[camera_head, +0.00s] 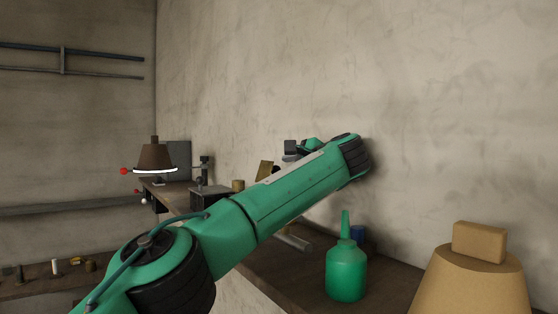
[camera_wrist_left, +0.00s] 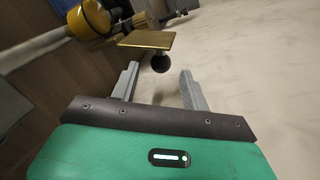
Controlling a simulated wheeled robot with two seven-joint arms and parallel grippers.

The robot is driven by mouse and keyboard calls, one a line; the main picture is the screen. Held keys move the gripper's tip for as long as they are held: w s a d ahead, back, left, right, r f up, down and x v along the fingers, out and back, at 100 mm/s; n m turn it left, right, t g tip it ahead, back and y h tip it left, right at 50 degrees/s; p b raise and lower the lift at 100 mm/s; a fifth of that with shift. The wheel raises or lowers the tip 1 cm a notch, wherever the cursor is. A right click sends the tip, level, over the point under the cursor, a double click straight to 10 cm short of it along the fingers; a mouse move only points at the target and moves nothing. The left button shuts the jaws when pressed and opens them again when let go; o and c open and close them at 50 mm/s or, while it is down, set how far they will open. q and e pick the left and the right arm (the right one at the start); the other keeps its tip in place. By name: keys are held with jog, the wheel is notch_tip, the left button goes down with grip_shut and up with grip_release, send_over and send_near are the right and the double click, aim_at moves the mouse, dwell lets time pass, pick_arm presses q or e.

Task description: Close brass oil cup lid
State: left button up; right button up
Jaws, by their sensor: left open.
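The brass lid (camera_wrist_left: 146,39) is a flat square plate just beyond my left fingertips in the left wrist view. A dark round knob (camera_wrist_left: 160,63) sits by its edge, in line with the gap between the fingers. In the head view the lid (camera_head: 265,170) stands raised and tilted behind my left arm. My left gripper (camera_wrist_left: 159,82) is open, with nothing between its fingers. In the head view it shows partly (camera_head: 290,150) beyond the arm. The cup under the lid is hard to make out. My right gripper is out of view.
A yellow cylindrical part (camera_wrist_left: 95,18) is at the upper left of the wrist view. A green oil bottle (camera_head: 346,272) stands on the wooden shelf (camera_head: 275,272), right of my arm. The wall is close behind.

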aim_at(279, 169)
pick_arm(q)
jog(key=shift+r+p+x, duration=0.2)
jog(key=shift+p+x, duration=0.5)
jog(key=shift+x, duration=0.3)
jog(key=shift+w+a+f, duration=0.35)
jog(key=shift+w, duration=0.1)
jog(key=shift+s+r, duration=0.1)
jog(key=c, duration=1)
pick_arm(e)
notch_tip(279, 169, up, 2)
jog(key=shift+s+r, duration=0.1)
